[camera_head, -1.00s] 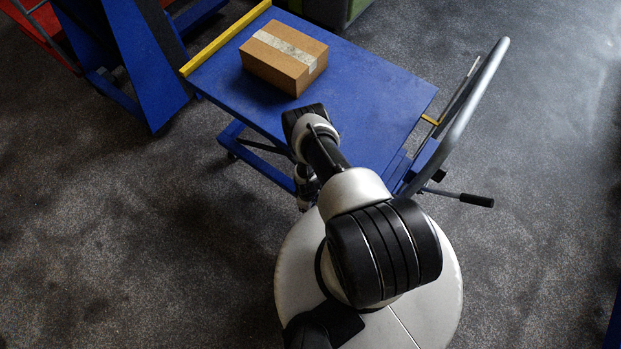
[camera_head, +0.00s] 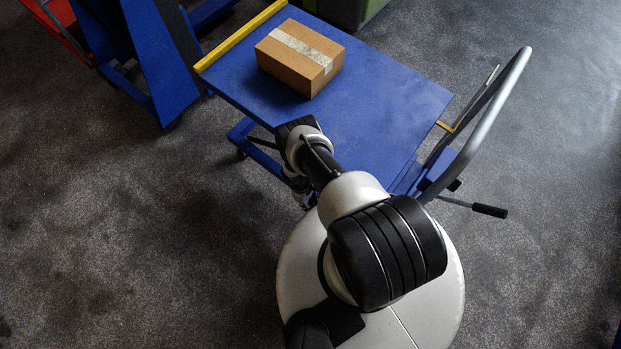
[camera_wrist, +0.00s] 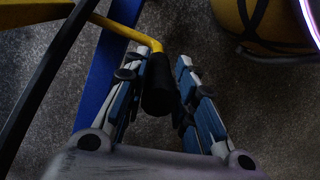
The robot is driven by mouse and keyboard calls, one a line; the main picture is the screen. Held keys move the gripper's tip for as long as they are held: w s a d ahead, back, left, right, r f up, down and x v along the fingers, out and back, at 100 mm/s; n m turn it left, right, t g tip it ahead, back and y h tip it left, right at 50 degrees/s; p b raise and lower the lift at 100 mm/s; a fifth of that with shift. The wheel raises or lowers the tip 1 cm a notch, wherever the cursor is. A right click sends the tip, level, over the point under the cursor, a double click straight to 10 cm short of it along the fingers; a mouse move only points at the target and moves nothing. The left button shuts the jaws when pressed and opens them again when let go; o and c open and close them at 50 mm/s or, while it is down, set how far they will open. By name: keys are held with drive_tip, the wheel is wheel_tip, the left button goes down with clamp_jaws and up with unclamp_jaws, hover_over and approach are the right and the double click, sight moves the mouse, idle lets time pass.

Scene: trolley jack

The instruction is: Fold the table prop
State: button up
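In the wrist view a yellow bent rod, which looks like the table prop (camera_wrist: 135,31), ends in a black cylindrical grip (camera_wrist: 159,86). My gripper (camera_wrist: 159,68) is open, with one blue-padded finger on each side of the black grip. The right finger is close to the grip; I cannot tell whether it touches. In the head view the blue table (camera_head: 375,115) of the trolley jack stands ahead of my base. My gripper is mostly hidden there behind my arm, low by the table's near left edge.
A taped cardboard box (camera_head: 300,57) rests on the table. A grey push handle (camera_head: 485,125) and a black-gripped lever (camera_head: 489,211) are at the right. Blue equipment (camera_head: 150,60) stands at the left. A yellow rounded object (camera_wrist: 265,25) shows in the wrist view.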

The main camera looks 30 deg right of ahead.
drive_tip(key=shift+o, duration=1.2)
drive_tip(key=shift+s, duration=0.25)
drive_tip(key=shift+o, duration=0.2)
drive_tip(key=shift+w, duration=0.15)
drive_tip(key=shift+w, duration=0.1)
drive_tip(key=shift+w+r, duration=0.1)
drive_tip(key=shift+r, duration=0.15)
drive_tip(key=v, duration=1.1)
drive_tip(key=shift+r, duration=0.2)
drive_tip(key=shift+r, duration=0.15)
